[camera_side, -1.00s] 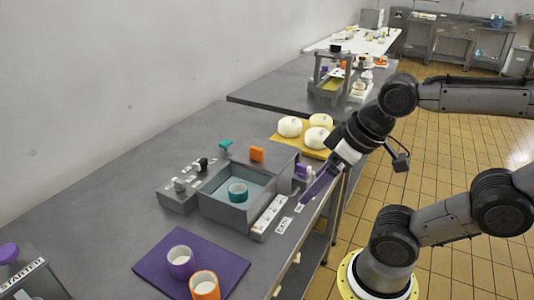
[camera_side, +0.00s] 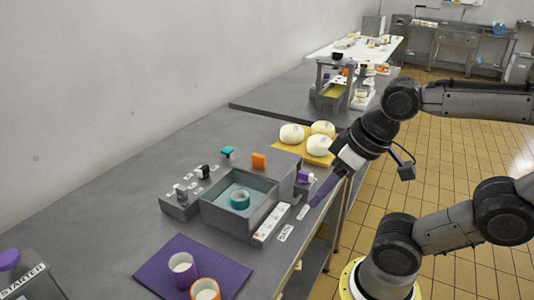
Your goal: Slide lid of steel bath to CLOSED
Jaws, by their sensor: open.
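The steel bath (camera_side: 214,219) is a grey open-topped box on the bench, with a teal ring-shaped cup (camera_side: 240,199) inside. Its inside shows from above, so the lid does not cover it. A grey block or plate behind the bath (camera_side: 279,166) may be the lid; I cannot tell for sure. A purple knob (camera_side: 304,176) stands at its right end and an orange tab (camera_side: 259,160) at its back. My gripper (camera_side: 322,190), with purple fingers, is open and points down-left, just right of the purple knob. I cannot tell whether it touches anything.
A strip of white labels (camera_side: 267,223) runs along the bath's front right. A control block (camera_side: 181,207) is at its left. White buns (camera_side: 291,135) sit on a yellow board behind. Two cups (camera_side: 182,268) stand on a purple mat (camera_side: 230,275) in front.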

